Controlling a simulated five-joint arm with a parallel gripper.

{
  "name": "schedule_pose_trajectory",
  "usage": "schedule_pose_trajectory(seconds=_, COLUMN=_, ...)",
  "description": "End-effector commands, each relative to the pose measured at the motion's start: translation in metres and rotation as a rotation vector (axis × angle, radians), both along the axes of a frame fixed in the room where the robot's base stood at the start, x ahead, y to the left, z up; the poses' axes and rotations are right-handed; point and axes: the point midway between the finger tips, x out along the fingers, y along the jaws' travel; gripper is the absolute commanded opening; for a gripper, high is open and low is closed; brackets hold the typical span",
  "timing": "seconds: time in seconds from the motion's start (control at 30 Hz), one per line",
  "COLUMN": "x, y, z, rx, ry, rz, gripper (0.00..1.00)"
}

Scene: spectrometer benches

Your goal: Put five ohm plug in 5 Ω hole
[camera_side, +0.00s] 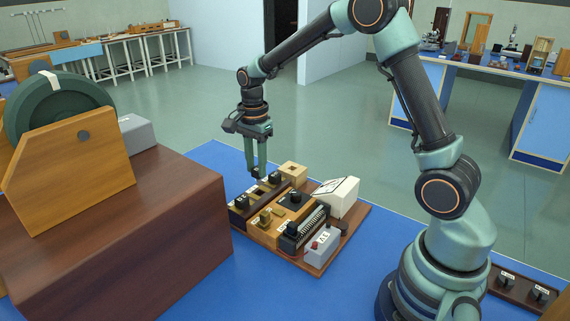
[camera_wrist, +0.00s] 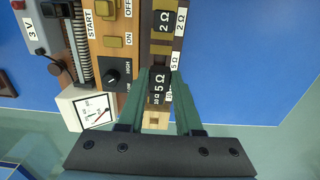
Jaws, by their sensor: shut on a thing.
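The five ohm plug (camera_wrist: 158,86) is black with a white "5 Ω" mark. It sits between the two green fingers of my gripper (camera_wrist: 163,84), which are shut on it. In the side view, my gripper (camera_side: 255,168) points down over the resistance strip, with the plug (camera_side: 255,173) at its tips. In the wrist view, a white "5 Ω" label (camera_wrist: 175,60) lies on the strip's edge, a little above the plug in the picture. The hole beside that label is hard to make out. The plug hides the strip beneath it, and whether it touches the strip cannot be told.
A black "2 Ω" plug (camera_wrist: 163,22) stands farther along the strip. A holed wooden block (camera_wrist: 155,119) is at the strip's near end. A black knob (camera_wrist: 112,76), a meter (camera_wrist: 91,107) and a grey "3 V" box (camera_side: 322,246) share the board. Blue tabletop (camera_wrist: 250,60) is clear.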

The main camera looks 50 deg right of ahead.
Motion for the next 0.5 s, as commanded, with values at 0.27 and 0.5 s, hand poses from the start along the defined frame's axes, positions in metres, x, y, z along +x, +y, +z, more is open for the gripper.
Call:
schedule_pose_trajectory(seconds=0.27, x=-0.001, y=0.0, z=-0.028, rx=0.0, ry=0.003, rz=0.0, gripper=0.0)
schedule_pose_trajectory(seconds=0.5, x=0.0, y=0.0, z=-0.05, rx=0.0, ry=0.0, rz=0.0, gripper=0.0)
